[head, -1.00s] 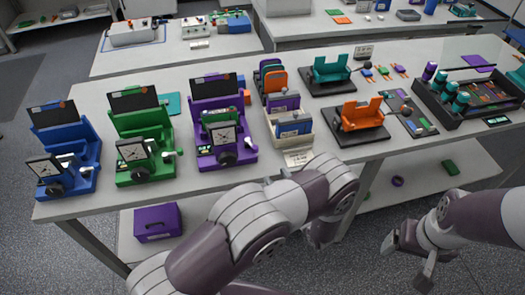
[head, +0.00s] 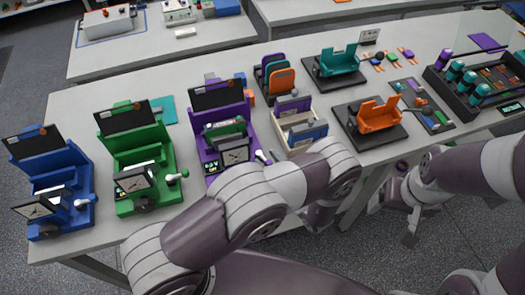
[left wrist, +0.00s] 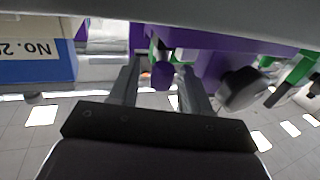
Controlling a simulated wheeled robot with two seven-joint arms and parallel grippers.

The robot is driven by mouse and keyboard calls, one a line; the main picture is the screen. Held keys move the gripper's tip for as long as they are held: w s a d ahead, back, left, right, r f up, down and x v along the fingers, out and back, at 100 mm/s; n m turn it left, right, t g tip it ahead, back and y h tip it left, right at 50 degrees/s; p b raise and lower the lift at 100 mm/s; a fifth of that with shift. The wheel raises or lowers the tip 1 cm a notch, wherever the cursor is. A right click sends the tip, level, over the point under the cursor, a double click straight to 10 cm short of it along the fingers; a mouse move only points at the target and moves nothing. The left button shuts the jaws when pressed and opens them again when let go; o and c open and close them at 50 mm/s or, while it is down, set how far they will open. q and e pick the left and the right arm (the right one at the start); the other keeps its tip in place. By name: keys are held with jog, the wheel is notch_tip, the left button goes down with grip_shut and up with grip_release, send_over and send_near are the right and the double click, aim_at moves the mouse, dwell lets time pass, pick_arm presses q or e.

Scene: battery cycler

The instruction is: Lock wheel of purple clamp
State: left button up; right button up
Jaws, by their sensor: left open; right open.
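The purple clamp (head: 222,121) stands on the table, right of the green one, in the head view. My left arm covers its front foot and its black wheel there. In the left wrist view, which looks upside down, a black wheel (left wrist: 240,90) is on the right beside purple body parts (left wrist: 215,65). A small purple knob (left wrist: 162,76) shows between the fingers of my left gripper (left wrist: 160,68). The gripper is open; I cannot tell whether it touches the knob. In the head view my forearm hides it. My right gripper (head: 391,220) is open and empty, in front of the table.
A green clamp (head: 137,155) and a blue clamp (head: 50,185) stand to the left. A pale tray (head: 281,141) with blue and purple blocks is close on the right. Orange (head: 374,116) and teal (head: 338,64) holders and a black rack (head: 440,86) stand farther right.

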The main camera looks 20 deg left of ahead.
pick_arm(q)
jog(key=shift+a, duration=0.1)
grip_shut()
jog(key=shift+s+a+r+m+t+h+p, duration=0.15)
jog(key=shift+s+m+t+h+p, duration=0.2)
jog(key=shift+m+t+h, duration=0.55)
jog(key=h, duration=0.1)
jog(key=m+t, duration=0.1)
jog(key=m+t+h, duration=0.1)
jog(key=shift+s+a+h, duration=0.25)
jog(key=shift+a+h, duration=0.05)
jog(key=shift+a, duration=0.05)
jog(key=shift+c, duration=1.7)
grip_release()
jog(key=o, duration=0.3)
